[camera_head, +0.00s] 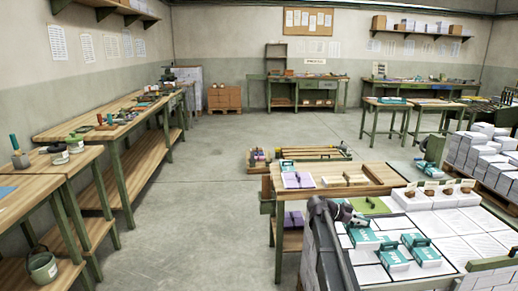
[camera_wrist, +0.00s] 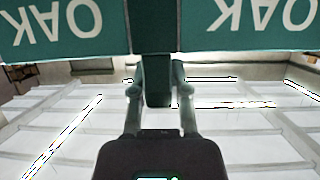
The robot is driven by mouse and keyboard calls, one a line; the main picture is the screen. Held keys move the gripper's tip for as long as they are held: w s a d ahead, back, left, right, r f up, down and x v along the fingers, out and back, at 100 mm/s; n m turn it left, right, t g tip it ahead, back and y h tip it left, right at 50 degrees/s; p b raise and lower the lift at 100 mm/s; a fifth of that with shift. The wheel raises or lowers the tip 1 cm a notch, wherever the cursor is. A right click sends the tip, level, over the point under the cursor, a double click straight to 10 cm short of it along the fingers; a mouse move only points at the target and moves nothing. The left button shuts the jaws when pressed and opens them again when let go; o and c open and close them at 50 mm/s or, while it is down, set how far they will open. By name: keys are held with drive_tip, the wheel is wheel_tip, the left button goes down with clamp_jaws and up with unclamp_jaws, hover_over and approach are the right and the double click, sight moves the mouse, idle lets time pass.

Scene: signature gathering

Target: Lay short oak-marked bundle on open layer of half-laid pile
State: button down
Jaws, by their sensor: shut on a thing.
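My gripper (camera_head: 350,219) is at the near left side of the pale pile, in front of the wooden table. In the wrist view its two fingers (camera_wrist: 161,92) are shut on the teal grip of a bundle whose teal band (camera_wrist: 65,35) reads OAK. In the head view this bundle (camera_head: 363,239) shows just below the gripper. Two more teal-banded bundles (camera_head: 392,258) and (camera_head: 422,252) sit to its right. The half-laid pile (camera_head: 452,228) has a flat layer of white blocks, also seen beneath the gripper in the wrist view (camera_wrist: 255,145). Whether the held bundle touches it cannot be told.
The wooden table (camera_head: 393,173) behind holds a purple-banded bundle (camera_head: 297,180). Small brown items with cards (camera_head: 430,189) stand on the pile's far side. Stacked white blocks (camera_head: 490,150) stand at right. A green handle (camera_head: 497,262) is near the lower right. Floor at left is clear.

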wheel_tip(320, 180, up, 14)
drive_tip(key=p, duration=1.2)
drive_tip(key=shift+f+p, duration=0.25)
drive_tip(key=shift+p, duration=0.05)
drive_tip(key=shift+a, duration=0.1)
